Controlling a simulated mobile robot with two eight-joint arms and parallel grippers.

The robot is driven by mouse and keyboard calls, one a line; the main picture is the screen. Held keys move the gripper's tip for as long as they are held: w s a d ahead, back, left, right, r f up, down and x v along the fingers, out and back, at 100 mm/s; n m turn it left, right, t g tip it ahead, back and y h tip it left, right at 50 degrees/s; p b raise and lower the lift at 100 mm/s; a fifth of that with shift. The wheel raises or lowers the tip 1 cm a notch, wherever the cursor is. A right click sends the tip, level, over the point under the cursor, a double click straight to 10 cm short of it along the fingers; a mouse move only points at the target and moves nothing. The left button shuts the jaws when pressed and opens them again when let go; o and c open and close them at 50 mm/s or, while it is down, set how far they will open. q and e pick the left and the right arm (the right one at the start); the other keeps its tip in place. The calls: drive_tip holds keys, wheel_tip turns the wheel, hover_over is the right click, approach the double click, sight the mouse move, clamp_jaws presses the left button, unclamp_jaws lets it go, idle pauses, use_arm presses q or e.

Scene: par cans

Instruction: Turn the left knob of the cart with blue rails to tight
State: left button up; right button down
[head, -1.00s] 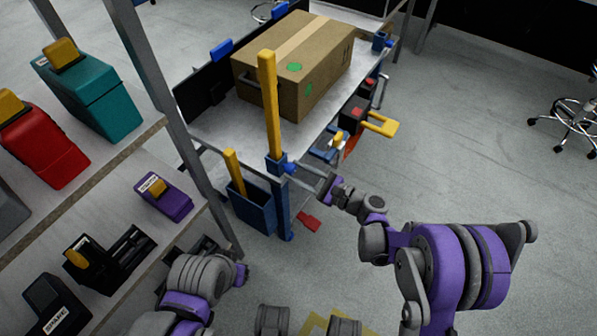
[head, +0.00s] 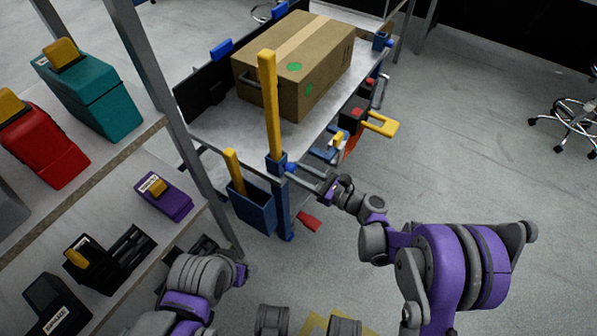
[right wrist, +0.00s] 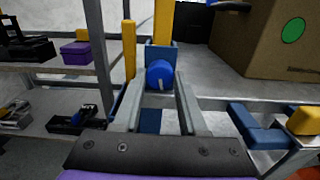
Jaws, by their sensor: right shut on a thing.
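The cart (head: 215,130) has blue corner parts and a grey top. At its near corner, a blue knob (head: 291,168) sits on a blue bracket below a yellow post (head: 269,105). My right gripper (head: 298,172) reaches this knob from the right in the head view. In the right wrist view the round knob (right wrist: 160,73) faces me, with a pale, slightly tilted mark. The fingers of my right gripper (right wrist: 159,88) lie on either side of it, shut on it. My left arm is at the bottom left of the head view; its gripper does not show.
A cardboard box (head: 300,65) stands on the cart. A blue bin (head: 252,208) hangs at its near corner, and a yellow handle (head: 380,124) sticks out at its side. A shelf (head: 110,160) with colored cases stands at left.

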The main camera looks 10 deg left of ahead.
drive_tip(key=shift+c, duration=2.3)
unclamp_jaws()
drive_tip(key=p+v, duration=0.1)
drive_tip(key=v, duration=0.9)
drive_tip(key=shift+s+d+p, duration=0.15)
drive_tip(key=shift+d+p, duration=0.2)
